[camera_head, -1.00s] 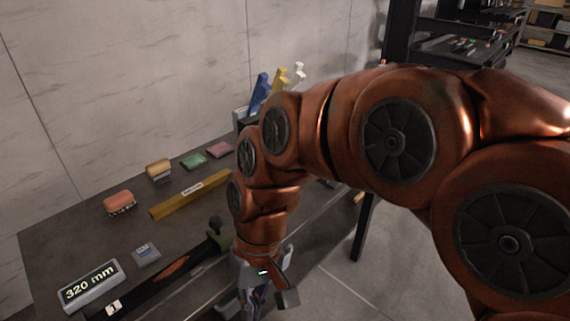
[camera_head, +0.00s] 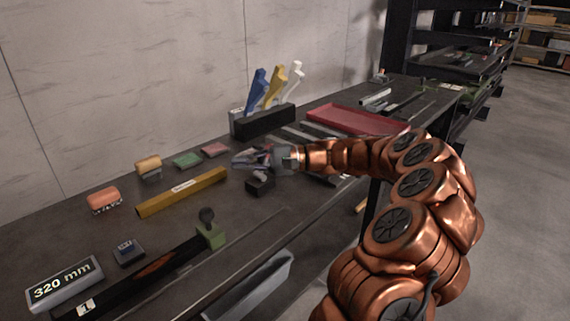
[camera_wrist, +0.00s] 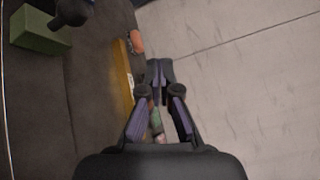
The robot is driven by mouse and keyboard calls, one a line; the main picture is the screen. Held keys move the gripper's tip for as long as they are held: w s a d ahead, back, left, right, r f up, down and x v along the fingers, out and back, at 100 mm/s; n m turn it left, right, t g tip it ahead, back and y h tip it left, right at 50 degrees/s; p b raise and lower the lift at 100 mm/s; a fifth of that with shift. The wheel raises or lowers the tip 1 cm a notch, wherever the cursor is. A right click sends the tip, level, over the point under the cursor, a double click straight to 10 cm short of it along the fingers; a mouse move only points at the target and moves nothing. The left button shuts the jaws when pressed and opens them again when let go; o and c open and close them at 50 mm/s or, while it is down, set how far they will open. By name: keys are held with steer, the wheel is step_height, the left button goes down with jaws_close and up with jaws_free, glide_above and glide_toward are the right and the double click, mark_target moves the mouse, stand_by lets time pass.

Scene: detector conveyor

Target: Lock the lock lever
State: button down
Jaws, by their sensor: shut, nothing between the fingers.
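The lock lever seems to be the dark round knob (camera_head: 207,215) on a stem at a green block (camera_head: 211,236), at the right end of a dark rail with an orange strip. Whether it is locked I cannot tell. In the wrist view the green block (camera_wrist: 38,30) and dark knob (camera_wrist: 74,11) are at the top left. My gripper (camera_head: 238,160) is over the table, behind and to the right of the lever, apart from it. In the wrist view my gripper (camera_wrist: 160,68) is shut and empty, its fingertips together.
A yellow bar (camera_head: 183,192) lies behind the rail, with several small colored blocks farther back. A "320 mm" display (camera_head: 65,284) stands at the front left. A black holder (camera_head: 264,122) with colored handles and a red tray (camera_head: 358,120) are farther back.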

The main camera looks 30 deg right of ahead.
steer(key=w+d+f+m+t+h+b, duration=0.2)
steer(key=d+f+m+t, duration=0.25)
steer(key=d, duration=0.75)
steer(key=m+t+h+b, duration=0.1)
steer(key=m+t+h, duration=0.2)
steer(key=t, duration=0.2)
glide_toward(267, 159)
steer(key=shift+g, duration=0.25)
steer(key=d, duration=0.2)
steer(key=s+d, duration=0.1)
steer(key=d, duration=0.1)
steer(key=d+r, duration=0.1)
steer(key=d, duration=0.1)
steer(key=shift+s+r, duration=0.1)
steer(key=shift+s, duration=0.2)
steer(key=shift+a, duration=0.1)
steer(key=x, duration=1)
steer(key=shift+a, duration=0.25)
